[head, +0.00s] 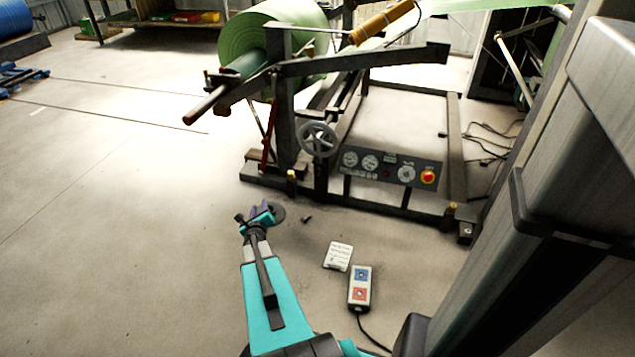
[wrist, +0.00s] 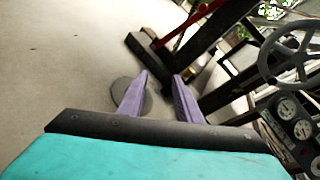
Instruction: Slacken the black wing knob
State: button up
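My gripper (head: 262,207) is low in the middle of the head view, in front of the machine frame and apart from it. In the wrist view my gripper (wrist: 162,78) shows two purple fingers with a clear gap and nothing between them. I cannot make out the black wing knob for sure. A small dark fitting (head: 213,77) sits by the shaft end of the green roll (head: 262,40), too small to tell its shape. A grey handwheel (head: 318,139) is on the frame, and it also shows at the right of the wrist view (wrist: 290,50).
A panel with gauges and a red button (head: 388,167) is low on the frame. A dark disc (head: 279,214), a small dark piece (head: 307,219), a white card (head: 338,256) and a corded control box (head: 360,288) lie on the floor.

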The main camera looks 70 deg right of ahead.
aim_at(319, 171)
jog(key=s+d+r+m+g+h+b, duration=0.1)
jog(key=s+d+m+g+h+b, duration=0.3)
jog(key=s+d+m, duration=0.6)
jog(key=s+d+g, duration=0.1)
jog(key=s+d, duration=0.1)
jog(key=s, duration=0.3)
jog(key=shift+s+d+r+m+g+h+b, duration=0.2)
jog(key=shift+s+d+m+g+h+b, duration=0.1)
jog(key=shift+g+h+b, duration=0.1)
jog(key=shift+w+d, duration=0.1)
jog(key=shift+d, duration=0.05)
jog(key=d+b, duration=0.4)
jog(key=d, duration=0.9)
jog(key=shift+w+d, duration=0.25)
jog(key=shift+w, duration=0.15)
jog(key=shift+c, duration=0.4)
